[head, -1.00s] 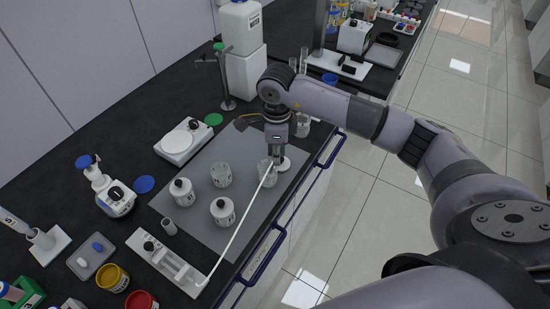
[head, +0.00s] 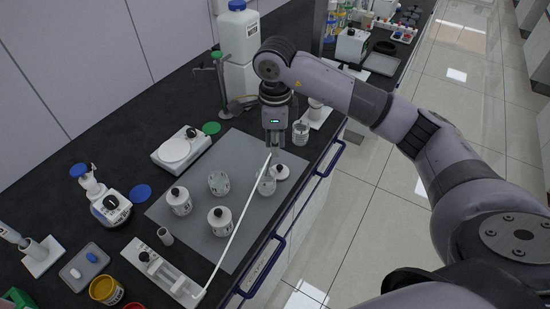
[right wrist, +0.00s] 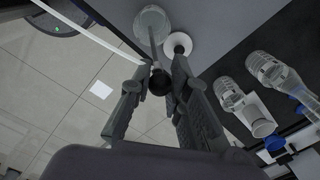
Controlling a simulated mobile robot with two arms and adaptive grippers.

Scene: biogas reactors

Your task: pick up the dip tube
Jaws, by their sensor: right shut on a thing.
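The dip tube (right wrist: 153,45) is a thin grey rod with a black end piece in the right wrist view. A long white line (head: 236,225) runs from its top down to a white pump-like device (head: 168,275) at front left. My right gripper (head: 273,150) is shut on the dip tube's upper end, above the glass jar (head: 266,184). In the right wrist view the fingers (right wrist: 158,85) close around the black piece, and the rod points towards the jar (right wrist: 152,20). I cannot tell whether its lower end is inside the jar. My left gripper is not in view.
A round white piece (head: 281,172) stands beside the jar. Black-capped bottles (head: 179,201) and another jar (head: 218,182) share the grey mat (head: 247,148). A stirrer plate (head: 180,150) is behind left. A blue rail (head: 265,262) runs along the bench front.

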